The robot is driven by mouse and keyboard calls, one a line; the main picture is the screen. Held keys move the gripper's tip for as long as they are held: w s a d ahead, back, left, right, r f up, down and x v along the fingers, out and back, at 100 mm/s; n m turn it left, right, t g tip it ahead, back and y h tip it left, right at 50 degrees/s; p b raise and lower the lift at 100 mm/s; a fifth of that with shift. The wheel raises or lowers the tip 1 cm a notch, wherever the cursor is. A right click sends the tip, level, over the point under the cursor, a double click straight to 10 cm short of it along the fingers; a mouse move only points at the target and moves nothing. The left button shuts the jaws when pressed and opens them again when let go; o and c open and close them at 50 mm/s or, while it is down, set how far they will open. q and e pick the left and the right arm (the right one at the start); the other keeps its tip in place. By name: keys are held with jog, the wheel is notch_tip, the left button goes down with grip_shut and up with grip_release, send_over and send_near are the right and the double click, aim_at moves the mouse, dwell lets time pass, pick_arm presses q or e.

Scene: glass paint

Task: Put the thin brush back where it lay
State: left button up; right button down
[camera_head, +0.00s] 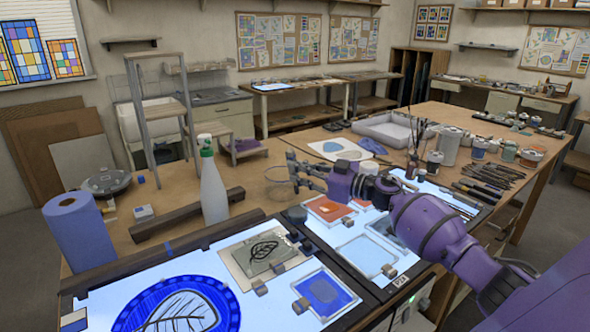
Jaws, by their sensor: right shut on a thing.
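My right gripper (293,172) reaches in from the right over the light table, pointing left with its fingers close to a clear round glass dish (280,183). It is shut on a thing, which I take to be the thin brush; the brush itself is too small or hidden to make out. Several brushes and thin tools (484,190) lie at the right end of the table. My left gripper is not in view.
A spray bottle (213,190) and a blue paper roll (78,235) stand at the left. Lit glass pieces cover the light table (250,315). Jars (449,146) and a white tray (384,129) stand at the back right.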

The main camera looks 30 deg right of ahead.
pick_arm(q)
jog(key=shift+w+r, duration=0.5)
jog(key=shift+r, duration=0.15)
pick_arm(e)
notch_tip(320, 180, up, 10)
jog(key=shift+r, duration=0.15)
pick_arm(q)
jog(key=shift+s+f+g+b, duration=1.2)
jog(key=shift+s+f+b, duration=1.8)
jog(key=shift+s+f, duration=2.2)
jog(key=w+r+t+p, duration=0.1)
jog(key=w+r+p, duration=0.2)
jog(key=w+r, duration=0.1)
jog(key=shift+w, duration=0.85)
pick_arm(e)
jog(key=n+g+h, duration=0.3)
jog(key=n+g, duration=0.2)
jog(key=n+g+h, duration=0.3)
jog(key=n+g, duration=0.2)
jog(key=n+g+h, duration=0.3)
jog(key=n+g, duration=0.2)
jog(key=shift+d+f+n+g, duration=0.15)
jog(key=shift+f+n+g, duration=0.15)
jog(key=shift+g, duration=0.1)
jog(key=shift+w, duration=0.1)
